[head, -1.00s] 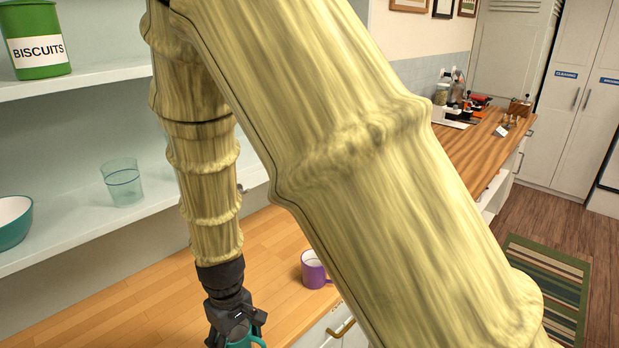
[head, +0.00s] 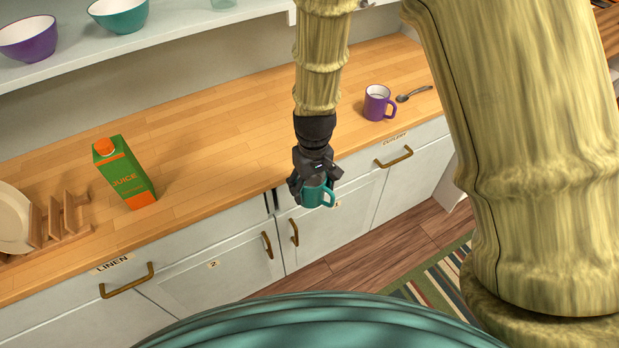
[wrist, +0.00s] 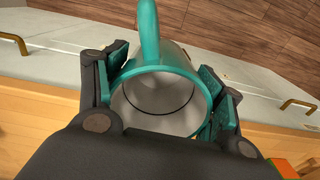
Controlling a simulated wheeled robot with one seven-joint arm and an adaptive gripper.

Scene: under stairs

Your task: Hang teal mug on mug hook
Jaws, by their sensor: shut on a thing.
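The teal mug (head: 319,195) is held in my gripper (head: 312,187), in front of the counter's front edge and the cabinet doors, clear of both as far as I can tell. In the wrist view the fingers (wrist: 165,95) press on the mug's two sides. Its white inside (wrist: 160,108) faces the wrist camera and its teal handle (wrist: 150,32) points to the top of the picture, away from the fingers. In the head view the handle is at the right. I cannot make out the mug hook in either current view.
A purple mug (head: 377,102) and a spoon (head: 414,94) stand and lie on the wooden counter (head: 225,145). A juice carton (head: 124,176) and a plate rack (head: 62,220) are at left. A shelf (head: 175,38) with bowls runs above. The counter's middle is clear.

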